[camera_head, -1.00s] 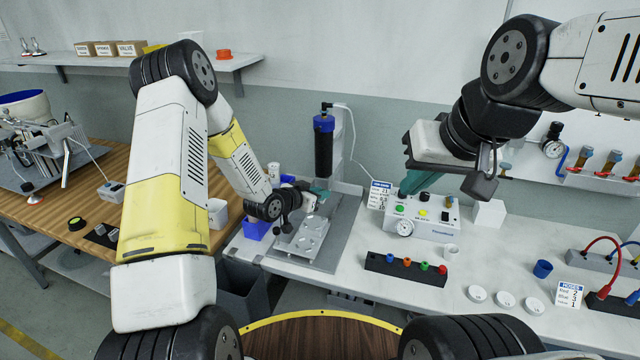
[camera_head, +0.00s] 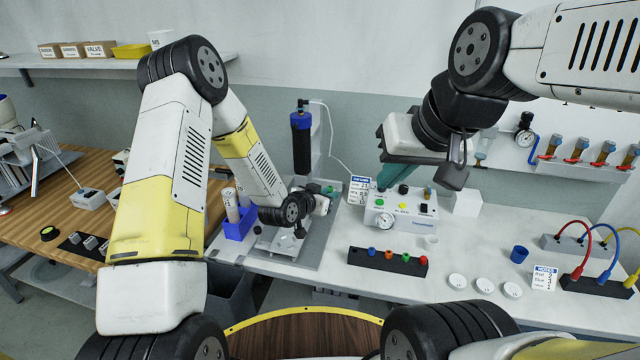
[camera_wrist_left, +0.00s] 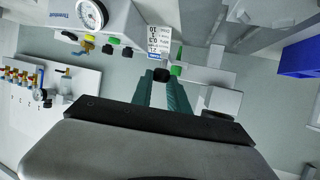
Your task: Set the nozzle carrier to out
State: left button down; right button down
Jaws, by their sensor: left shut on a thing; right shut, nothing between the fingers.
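The gantry's blue-capped black cylinder (camera_head: 301,140) stands upright at the back of a grey base plate (camera_head: 322,240). I cannot tell which part is the nozzle carrier. My left gripper (camera_head: 330,190) is low at the right of the cylinder, over the far side of the base plate, partly hidden by its own wrist. In the left wrist view its teal fingers (camera_wrist_left: 163,84) close on a small black knob (camera_wrist_left: 161,75).
A control box (camera_head: 400,215) with gauge and buttons stands right of the base plate. A blue holder (camera_head: 238,226) with tubes stands left.

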pick_arm(q)
jog(key=c, duration=1.3)
grip_release()
jog(key=shift+s+d, duration=0.1)
jog(key=shift+d, duration=0.2)
jog(key=shift+o, duration=0.2)
jog(key=shift+a, duration=0.1)
jog(key=v, duration=0.7)
jog(key=shift+s+r, duration=0.2)
jog(key=shift+s, duration=0.15)
jog(key=shift+a, duration=0.2)
